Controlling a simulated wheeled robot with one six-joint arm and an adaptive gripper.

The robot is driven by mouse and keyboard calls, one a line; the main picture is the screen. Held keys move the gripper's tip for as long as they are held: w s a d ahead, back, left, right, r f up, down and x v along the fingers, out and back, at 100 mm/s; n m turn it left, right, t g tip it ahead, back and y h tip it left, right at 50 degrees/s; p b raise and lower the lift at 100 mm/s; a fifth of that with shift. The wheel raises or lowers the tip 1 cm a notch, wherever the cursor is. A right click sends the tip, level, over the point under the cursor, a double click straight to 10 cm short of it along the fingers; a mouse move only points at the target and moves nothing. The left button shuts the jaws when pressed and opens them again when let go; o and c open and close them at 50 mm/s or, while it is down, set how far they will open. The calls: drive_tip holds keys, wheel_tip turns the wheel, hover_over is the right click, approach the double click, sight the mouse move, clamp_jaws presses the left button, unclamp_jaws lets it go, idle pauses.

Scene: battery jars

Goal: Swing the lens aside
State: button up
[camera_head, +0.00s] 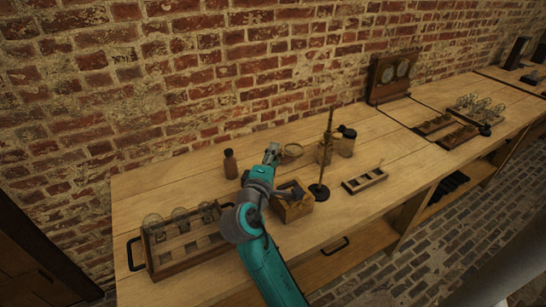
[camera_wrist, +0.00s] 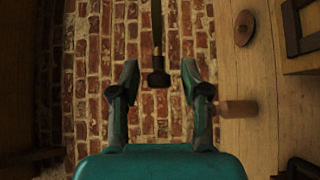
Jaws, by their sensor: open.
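In the head view, a round lens (camera_head: 292,150) hangs beside a thin upright brass stand (camera_head: 328,150) with a dark round base. My gripper (camera_head: 271,149) is just left of the lens, above the bench. In the wrist view, my gripper (camera_wrist: 160,80) has its two fingers spread apart. A thin rod with a dark blunt end (camera_wrist: 158,78) reaches from the top edge into the space between the fingertips. It looks apart from both fingers. I cannot tell for certain whether it belongs to the lens. The gripper holds nothing that I can see.
A brown bottle (camera_head: 230,164) stands left of my gripper. A rack with glass jars (camera_head: 183,255) is at the left, and jars (camera_head: 347,144) stand behind the stand. A small tray (camera_head: 364,182) lies right. The brick wall is behind.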

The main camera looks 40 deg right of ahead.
clamp_jaws()
drive_tip(key=shift+w, duration=0.1)
drive_tip(key=w+d+m+g+h, duration=0.2)
drive_tip(key=w+d+m+g, duration=0.6)
drive_tip(key=w+d+g, duration=0.4)
drive_tip(key=d, duration=0.9)
drive_tip(key=shift+w+d, duration=0.3)
drive_tip(key=shift+d, duration=0.1)
idle(0.6)
